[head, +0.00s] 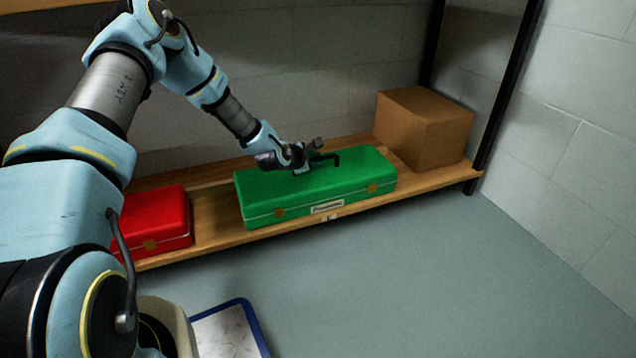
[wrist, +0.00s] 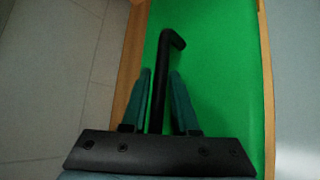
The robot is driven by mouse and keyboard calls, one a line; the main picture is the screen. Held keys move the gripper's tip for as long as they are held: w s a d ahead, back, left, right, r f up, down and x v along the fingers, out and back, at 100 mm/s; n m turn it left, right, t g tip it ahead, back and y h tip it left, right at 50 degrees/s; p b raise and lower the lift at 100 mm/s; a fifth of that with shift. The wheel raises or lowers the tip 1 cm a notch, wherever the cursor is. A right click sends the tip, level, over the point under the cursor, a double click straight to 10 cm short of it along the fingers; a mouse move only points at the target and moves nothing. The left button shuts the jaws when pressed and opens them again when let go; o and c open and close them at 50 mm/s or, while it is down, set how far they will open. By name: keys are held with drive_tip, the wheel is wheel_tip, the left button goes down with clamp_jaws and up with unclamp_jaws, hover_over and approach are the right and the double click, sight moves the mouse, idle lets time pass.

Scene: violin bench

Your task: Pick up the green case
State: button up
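The green case (head: 300,192) lies shut on the wooden shelf, with a label and two latches on its front. Its black handle (head: 330,158) stands up from the lid. My gripper (head: 306,160) is at the lid, over the handle. In the wrist view, the green lid (wrist: 225,75) fills the middle. The black handle (wrist: 163,65) runs between the two fingers (wrist: 160,85) of my gripper, with a narrow gap visible on each side. The gripper is open around the handle. The finger bases are partly hidden by the black gripper body.
A red case (head: 155,220) sits left of the green case on the shelf (head: 215,225). A cardboard box (head: 425,128) stands close to its right end. A black post (head: 505,95) is at the shelf's right end. The grey floor in front is clear beyond a blue-edged board (head: 230,330).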

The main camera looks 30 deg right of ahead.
clamp_jaws()
idle(1.1)
drive_tip(key=shift+d+r, duration=0.1)
drive_tip(key=shift+r, duration=0.05)
